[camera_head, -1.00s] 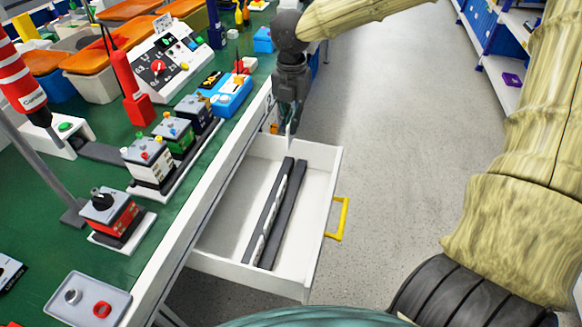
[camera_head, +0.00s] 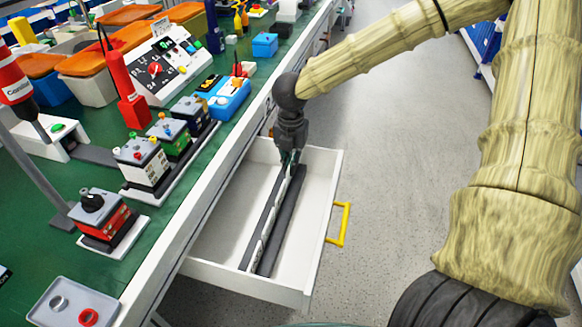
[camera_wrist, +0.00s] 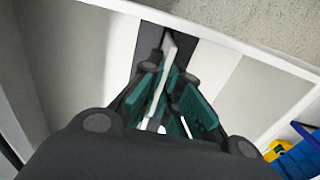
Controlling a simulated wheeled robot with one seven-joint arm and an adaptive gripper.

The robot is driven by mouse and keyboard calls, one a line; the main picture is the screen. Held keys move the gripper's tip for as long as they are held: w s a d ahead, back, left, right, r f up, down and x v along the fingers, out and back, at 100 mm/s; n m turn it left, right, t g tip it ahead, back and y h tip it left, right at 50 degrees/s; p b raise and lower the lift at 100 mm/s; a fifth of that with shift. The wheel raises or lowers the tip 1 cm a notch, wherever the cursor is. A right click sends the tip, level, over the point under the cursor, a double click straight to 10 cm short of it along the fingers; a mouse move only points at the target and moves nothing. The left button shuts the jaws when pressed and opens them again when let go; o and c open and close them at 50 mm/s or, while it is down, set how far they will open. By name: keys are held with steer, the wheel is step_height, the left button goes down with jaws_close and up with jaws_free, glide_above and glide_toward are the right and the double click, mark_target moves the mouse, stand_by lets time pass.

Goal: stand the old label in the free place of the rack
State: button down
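The old label (camera_wrist: 167,73) is a thin white plate, standing on edge between my fingertips in the wrist view. My gripper (camera_wrist: 168,85) is nearly closed, with teal pads on both sides of the plate. In the head view my gripper (camera_head: 289,160) points down into the open drawer, at the far end of the rack. The rack (camera_head: 283,225) is a pair of long dark bars with whitish pieces along the gap between them. The label's lower edge and the place under it are hidden by my fingers, so I cannot tell whether it is seated.
The white drawer (camera_head: 222,225) is pulled out and has a yellow handle (camera_head: 344,224). Its floor is bare beside the rack. The green bench (camera_head: 165,215) on the left carries switch boxes (camera_head: 105,215) and a grey tray (camera_head: 75,300). The grey floor on the right is open.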

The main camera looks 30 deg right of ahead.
steer(key=shift+f, duration=0.45)
steer(key=c, duration=1.6)
jaws_free()
steer(key=shift+f, duration=0.15)
steer(key=shift+c, duration=0.2)
step_height(320, 180, up, 12)
steer(key=p, duration=0.3)
steer(key=shift+r, duration=0.25)
